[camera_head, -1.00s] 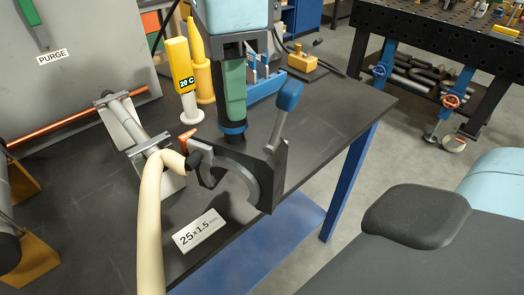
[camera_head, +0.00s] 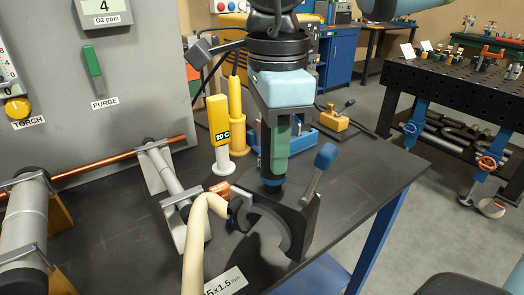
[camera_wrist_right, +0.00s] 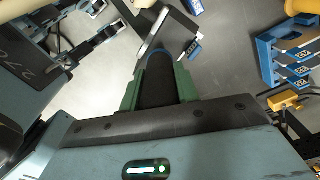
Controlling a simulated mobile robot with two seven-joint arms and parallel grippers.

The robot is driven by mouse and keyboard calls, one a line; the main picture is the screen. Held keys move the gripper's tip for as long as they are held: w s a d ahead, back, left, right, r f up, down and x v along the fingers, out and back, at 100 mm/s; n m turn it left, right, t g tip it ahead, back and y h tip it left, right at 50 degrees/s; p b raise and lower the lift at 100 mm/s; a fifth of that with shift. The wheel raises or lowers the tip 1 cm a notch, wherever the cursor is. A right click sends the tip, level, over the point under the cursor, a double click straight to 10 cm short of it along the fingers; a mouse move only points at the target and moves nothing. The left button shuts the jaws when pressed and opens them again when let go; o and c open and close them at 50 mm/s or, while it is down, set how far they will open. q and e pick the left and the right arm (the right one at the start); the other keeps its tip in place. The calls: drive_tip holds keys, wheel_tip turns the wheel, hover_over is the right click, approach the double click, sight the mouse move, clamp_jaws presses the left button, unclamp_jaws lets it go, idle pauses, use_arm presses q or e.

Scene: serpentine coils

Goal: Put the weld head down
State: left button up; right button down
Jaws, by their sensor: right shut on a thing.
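The weld head (camera_head: 297,228) is a black C-shaped clamp with a blue lever and an upright dark handle. It is upright over the near right part of the dark bench (camera_head: 365,185). My right gripper (camera_head: 274,158), with green fingers, is shut on its handle from above. In the wrist view the dark handle (camera_wrist_right: 158,88) sits between the green fingers, with part of the head beyond. I cannot tell whether the head's underside touches the bench.
A cream hose (camera_head: 196,250) bends up beside the head. Behind are a yellow "20 C" piece (camera_head: 218,122) and a blue rack (camera_head: 304,137). A size label (camera_head: 226,284) lies in front.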

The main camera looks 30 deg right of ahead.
drive_tip(key=w+d+p, duration=0.1)
drive_tip(key=w+d, duration=0.4)
drive_tip(key=d, duration=0.3)
drive_tip(key=shift+d+f, duration=0.35)
drive_tip(key=shift+d, duration=0.05)
drive_tip(key=shift+f, duration=0.1)
wheel_tip(320, 180, down, 3)
drive_tip(key=shift+f+p, duration=0.15)
drive_tip(key=shift+p, duration=0.25)
drive_tip(key=shift+f, duration=0.15)
drive_tip(key=c, duration=1)
unclamp_jaws()
drive_tip(key=shift+s, duration=0.15)
drive_tip(key=shift+c, duration=0.2)
